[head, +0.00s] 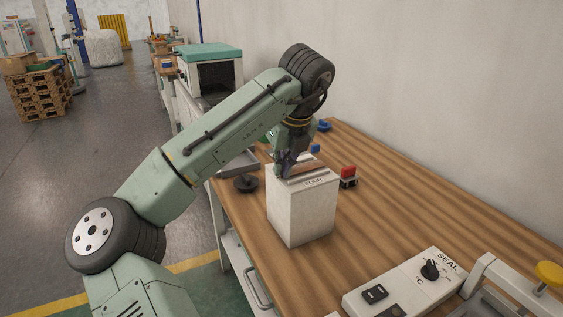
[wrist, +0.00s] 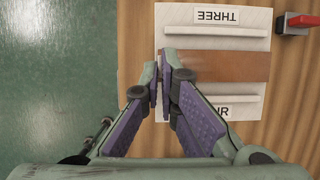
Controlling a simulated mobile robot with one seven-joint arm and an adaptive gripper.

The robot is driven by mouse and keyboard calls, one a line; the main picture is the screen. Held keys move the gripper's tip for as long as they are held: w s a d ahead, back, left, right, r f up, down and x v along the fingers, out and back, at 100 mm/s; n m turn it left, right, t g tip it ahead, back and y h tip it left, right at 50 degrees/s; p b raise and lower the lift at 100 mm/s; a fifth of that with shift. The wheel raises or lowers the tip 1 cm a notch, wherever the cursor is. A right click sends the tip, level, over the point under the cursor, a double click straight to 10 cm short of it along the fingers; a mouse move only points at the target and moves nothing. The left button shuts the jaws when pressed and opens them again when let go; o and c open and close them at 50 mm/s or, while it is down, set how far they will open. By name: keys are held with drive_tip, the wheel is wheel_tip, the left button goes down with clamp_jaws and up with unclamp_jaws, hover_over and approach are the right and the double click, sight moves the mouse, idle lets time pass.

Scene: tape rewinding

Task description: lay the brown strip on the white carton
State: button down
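The white carton (head: 302,212) stands upright on the wooden bench. Its top (wrist: 210,14) shows in the wrist view with two labels, one reading THREE. The brown strip (wrist: 232,66) lies flat across the middle of that top, between the labels, reaching towards the right edge. My gripper (wrist: 160,76) is over the carton's left edge at the strip's left end, its fingers nearly together around that end; the grip itself is partly hidden. In the head view my gripper (head: 286,163) is just above the carton's back left edge.
A red-topped block (head: 348,176) stands right of the carton. A dark round part (head: 246,183) is to its left, near the bench edge. A SEAL control box (head: 405,286) sits at the front. Bare bench (head: 400,215) lies to the right.

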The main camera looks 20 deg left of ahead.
drive_tip(key=shift+f, duration=0.1)
drive_tip(key=c, duration=2.3)
unclamp_jaws()
drive_tip(key=o, duration=0.6)
drive_tip(key=shift+o, duration=1.1)
wheel_tip(320, 180, up, 7)
drive_tip(key=p, duration=0.7)
